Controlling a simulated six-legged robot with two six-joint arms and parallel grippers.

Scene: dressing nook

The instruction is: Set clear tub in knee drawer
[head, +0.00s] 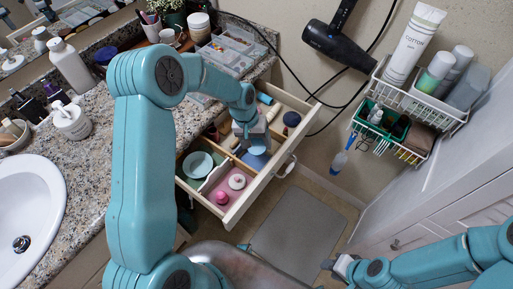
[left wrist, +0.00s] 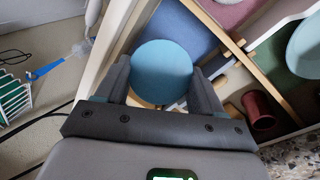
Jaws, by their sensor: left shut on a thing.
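The knee drawer (head: 246,201) is pulled open below the counter, with wooden dividers making several compartments. My left gripper (head: 250,142) is inside the drawer's outline, over its middle part. It is shut on a round thing with a flat blue top, which I take to be the clear tub (left wrist: 162,70). In the left wrist view the blue top sits between the two fingers, beside a divider (left wrist: 215,25); its sides are hidden. I cannot tell whether it touches the drawer floor. My right gripper (head: 341,267) is low at the right, away from the drawer; its jaws are unclear.
The drawer also holds a pale green bowl (head: 198,164), a pink jar (head: 221,198), a white-topped jar (head: 237,181) and a dark red spool (left wrist: 258,110). A wall rack (head: 408,105) with bottles hangs at right. A hair dryer (head: 338,42) hangs above, its cord near the drawer.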

